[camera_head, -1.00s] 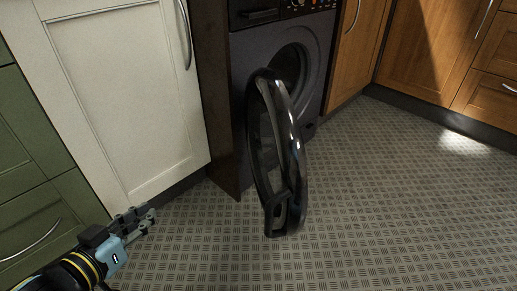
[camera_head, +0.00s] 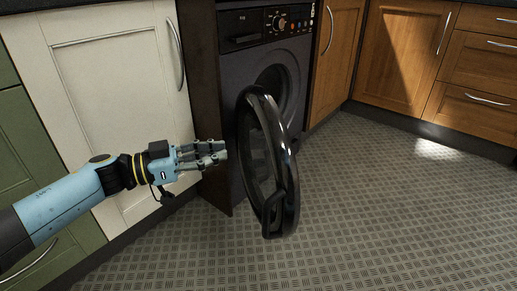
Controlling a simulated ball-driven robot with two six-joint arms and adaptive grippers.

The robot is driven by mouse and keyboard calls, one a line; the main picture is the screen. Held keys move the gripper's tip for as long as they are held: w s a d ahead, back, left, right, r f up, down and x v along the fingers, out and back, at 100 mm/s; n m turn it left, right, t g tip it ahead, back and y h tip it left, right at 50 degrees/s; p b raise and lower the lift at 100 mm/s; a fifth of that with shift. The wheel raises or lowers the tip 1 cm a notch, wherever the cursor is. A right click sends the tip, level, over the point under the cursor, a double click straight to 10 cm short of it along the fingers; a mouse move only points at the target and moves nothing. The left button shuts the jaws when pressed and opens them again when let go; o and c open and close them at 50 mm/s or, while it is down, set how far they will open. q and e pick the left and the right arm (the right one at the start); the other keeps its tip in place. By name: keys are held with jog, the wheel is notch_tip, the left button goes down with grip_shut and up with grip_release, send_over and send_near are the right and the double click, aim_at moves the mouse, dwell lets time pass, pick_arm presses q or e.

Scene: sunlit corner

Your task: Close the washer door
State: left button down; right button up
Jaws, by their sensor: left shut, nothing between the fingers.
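The washer (camera_head: 234,69) is a dark grey front-loader set between the cabinets, with a dial and buttons along its top. Its round black-rimmed door (camera_head: 289,178) stands wide open, swung out towards me, with a handle on its near lower edge. The drum opening (camera_head: 273,82) shows behind the door, partly covered by it. My left gripper (camera_head: 222,151) is shut and empty, just left of the door's rim, with its fingers pointing right; I cannot tell whether it touches the door. My right gripper is not in view.
A white cabinet (camera_head: 105,85) with a curved handle stands behind my left arm, and a green cabinet (camera_head: 35,180) is at the far left. Wooden cabinets (camera_head: 400,60) line the right corner. The patterned floor (camera_head: 400,220) right of the door is clear.

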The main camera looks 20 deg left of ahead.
aim_at(269, 143)
pick_arm(q)
jog(key=b+x, duration=0.2)
jog(key=x, duration=0.6)
jog(key=shift+f, duration=0.15)
jog(key=shift+w+d+b, duration=0.4)
jog(key=shift+d, duration=0.15)
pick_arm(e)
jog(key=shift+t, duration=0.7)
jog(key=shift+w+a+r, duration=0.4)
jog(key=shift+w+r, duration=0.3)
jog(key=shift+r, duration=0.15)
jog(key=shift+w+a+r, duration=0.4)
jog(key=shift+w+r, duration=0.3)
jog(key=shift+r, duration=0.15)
